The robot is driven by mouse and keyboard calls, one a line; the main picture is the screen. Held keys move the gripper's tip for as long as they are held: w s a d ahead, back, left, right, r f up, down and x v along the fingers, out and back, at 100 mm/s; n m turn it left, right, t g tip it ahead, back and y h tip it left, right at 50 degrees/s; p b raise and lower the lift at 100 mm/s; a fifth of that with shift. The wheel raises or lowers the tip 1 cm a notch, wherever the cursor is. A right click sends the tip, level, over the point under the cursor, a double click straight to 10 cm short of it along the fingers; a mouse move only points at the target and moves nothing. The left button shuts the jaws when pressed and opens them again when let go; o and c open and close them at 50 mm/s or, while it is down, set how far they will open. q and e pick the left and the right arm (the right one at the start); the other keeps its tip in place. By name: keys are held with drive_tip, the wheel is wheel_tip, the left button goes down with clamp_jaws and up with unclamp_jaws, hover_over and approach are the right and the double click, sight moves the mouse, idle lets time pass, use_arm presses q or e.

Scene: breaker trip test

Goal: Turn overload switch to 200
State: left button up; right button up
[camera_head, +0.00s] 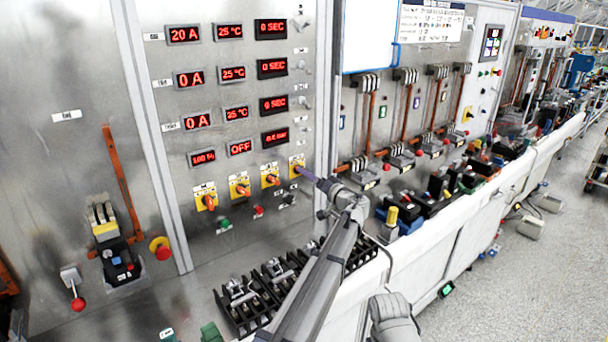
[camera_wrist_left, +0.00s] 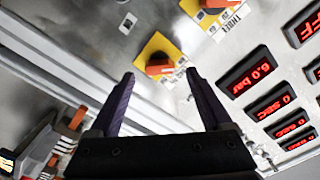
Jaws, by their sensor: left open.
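A row of rotary switches with orange knobs on yellow plates is on the grey panel: the first (camera_head: 205,200), second (camera_head: 239,187), third (camera_head: 270,178) and rightmost (camera_head: 297,166). Their labels are too small to read, so I cannot tell which is the overload switch. My left gripper (camera_head: 310,176) is open, with its tips close to the rightmost switch. In the left wrist view the open fingers (camera_wrist_left: 159,76) have one orange knob (camera_wrist_left: 159,67) on a yellow plate between their tips in the picture. Whether they touch it is unclear.
Red displays above the switches include one reading 20 A (camera_head: 183,34). A green button (camera_head: 223,223) and a red button (camera_head: 258,211) sit below the switches. Black terminal blocks (camera_head: 245,306) lie under my left arm. A red emergency button (camera_head: 161,250) is at left.

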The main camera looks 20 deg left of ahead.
use_arm(q)
drive_tip(key=x, duration=0.3)
drive_tip(key=shift+w+a, duration=0.15)
clamp_jaws()
idle(0.6)
